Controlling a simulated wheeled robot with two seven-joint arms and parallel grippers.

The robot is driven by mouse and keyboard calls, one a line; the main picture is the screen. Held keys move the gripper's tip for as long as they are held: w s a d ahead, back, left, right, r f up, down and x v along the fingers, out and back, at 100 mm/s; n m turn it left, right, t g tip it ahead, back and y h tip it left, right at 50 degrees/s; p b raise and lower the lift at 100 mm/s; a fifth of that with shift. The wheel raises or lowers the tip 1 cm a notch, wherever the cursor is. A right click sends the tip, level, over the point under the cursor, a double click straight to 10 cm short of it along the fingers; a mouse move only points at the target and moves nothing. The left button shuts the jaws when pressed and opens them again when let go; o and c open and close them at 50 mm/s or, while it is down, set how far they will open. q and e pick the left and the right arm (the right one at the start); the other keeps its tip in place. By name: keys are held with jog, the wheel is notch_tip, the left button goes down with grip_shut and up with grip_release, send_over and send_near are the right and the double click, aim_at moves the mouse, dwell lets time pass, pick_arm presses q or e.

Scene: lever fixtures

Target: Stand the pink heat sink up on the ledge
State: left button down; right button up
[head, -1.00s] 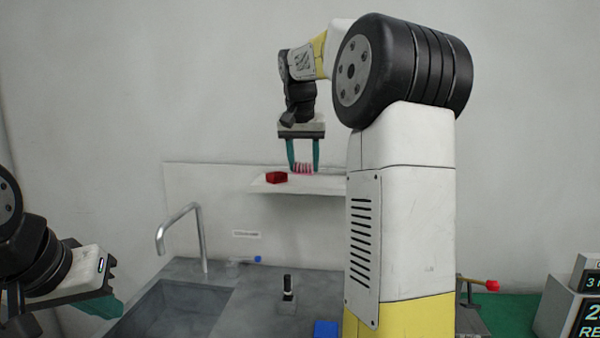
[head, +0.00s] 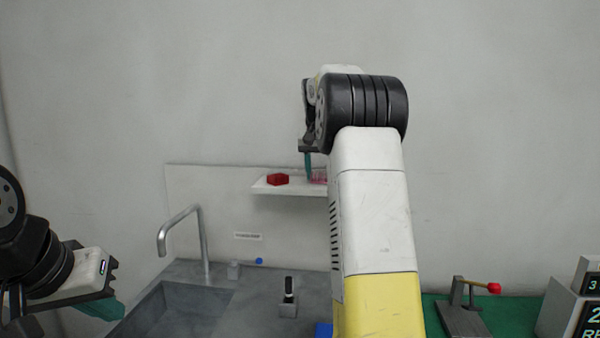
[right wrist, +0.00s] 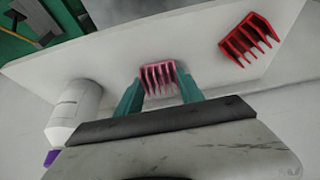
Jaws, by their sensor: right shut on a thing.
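The pink heat sink (head: 320,176) is at the white ledge (head: 282,190) on the wall, partly hidden by my right arm in the head view. In the right wrist view the pink heat sink (right wrist: 158,79) sits between the teal fingers of my right gripper (right wrist: 160,94), which is shut on it. Its fins point toward the gripper. It is over the ledge (right wrist: 195,58); I cannot tell whether it touches it. My left gripper (head: 100,306) is at the lower left, far from the ledge, and its jaw opening is not clear.
A red heat sink (head: 278,180) lies on the ledge, apart from the pink one; it also shows in the right wrist view (right wrist: 248,40). A white bottle (right wrist: 77,105) with a purple cap is on the other side. A sink and tap (head: 180,225) are below.

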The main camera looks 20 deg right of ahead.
jog(key=shift+f, duration=0.1)
jog(key=o, duration=1.4)
jog(key=v, duration=1.2)
jog(key=shift+s, duration=0.1)
jog(key=s+a+f+n+y, duration=0.1)
jog(key=s+a+f, duration=0.4)
jog(key=s, duration=0.5)
jog(key=s+a+f+n+t+y, duration=0.1)
jog(key=s+a+f+n, duration=0.2)
jog(key=s, duration=0.8)
jog(key=s+a+f+n+t+y, duration=0.1)
jog(key=s+a+f+y, duration=0.1)
jog(key=s+a+f, duration=0.6)
jog(key=shift+s+a+f+n, duration=0.15)
jog(key=shift+s+f+n, duration=0.25)
jog(key=shift+s+f, duration=1.1)
